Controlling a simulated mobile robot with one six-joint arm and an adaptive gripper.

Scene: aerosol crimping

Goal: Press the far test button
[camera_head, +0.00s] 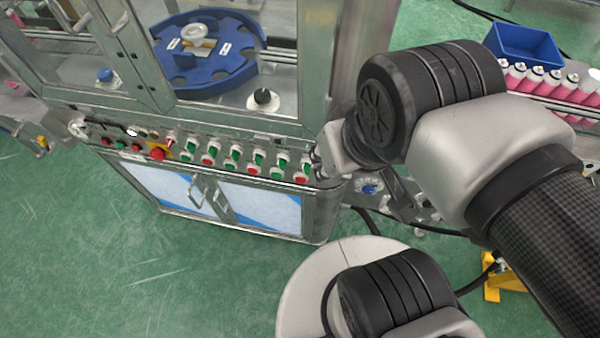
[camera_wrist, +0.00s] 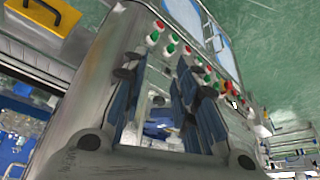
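A control panel (camera_head: 222,141) runs along the machine front below the window in the head view. It carries several green and red push buttons in pairs (camera_head: 257,159). Labels are too small to read, so I cannot tell which is the far test button. My gripper (camera_head: 317,163) is at the panel's right end, close beside the last pair (camera_head: 303,168); my arm partly hides it, and contact is unclear. In the wrist view the fingers of my gripper (camera_wrist: 166,82) stand apart with nothing between them. The button row (camera_wrist: 182,48) shows just beyond the fingertips.
A red emergency button on yellow (camera_head: 158,153) sits left of the pairs. A blue turntable (camera_head: 205,60) is behind the window. Cabinet doors (camera_head: 260,205) are below the panel. Pink bottles (camera_head: 535,78) and a blue bin (camera_head: 523,42) are at right. Green floor lies clear in front.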

